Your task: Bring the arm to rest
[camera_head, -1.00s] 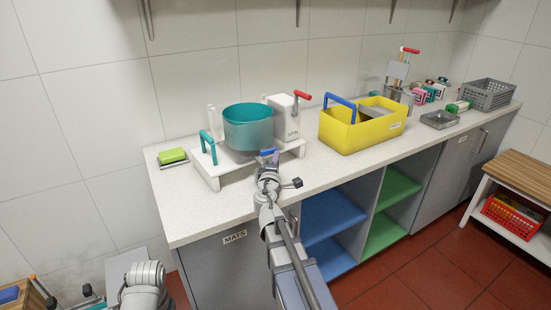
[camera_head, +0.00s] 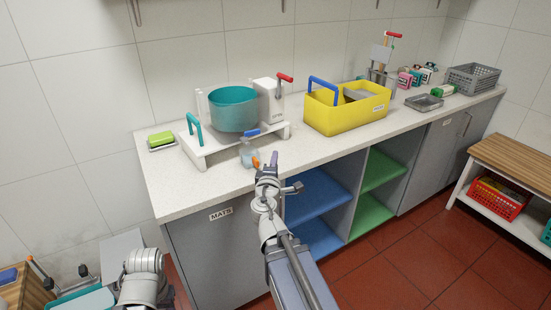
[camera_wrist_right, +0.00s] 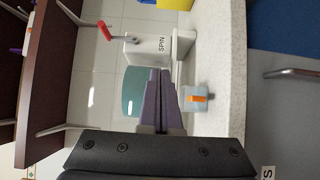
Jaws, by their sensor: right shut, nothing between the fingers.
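My right gripper (camera_head: 273,161) is in front of the counter's front edge in the head view, with its purple fingers shut and empty. The same shut fingers show in the right wrist view (camera_wrist_right: 159,98). A small clear bottle (camera_head: 247,153) with a blue top and an orange part stands on the counter just beyond and left of the fingers. It also shows in the right wrist view (camera_wrist_right: 196,91), apart from the fingers. Part of my left arm is at the lower left; its gripper is not seen.
On the counter (camera_head: 185,196) stand a teal bowl (camera_head: 233,112) on a white stand, a white machine (camera_head: 268,103), a yellow caddy (camera_head: 345,116) and a green sponge (camera_head: 161,139). A wooden-topped shelf unit (camera_head: 515,165) is at right. Open floor lies before the cabinets.

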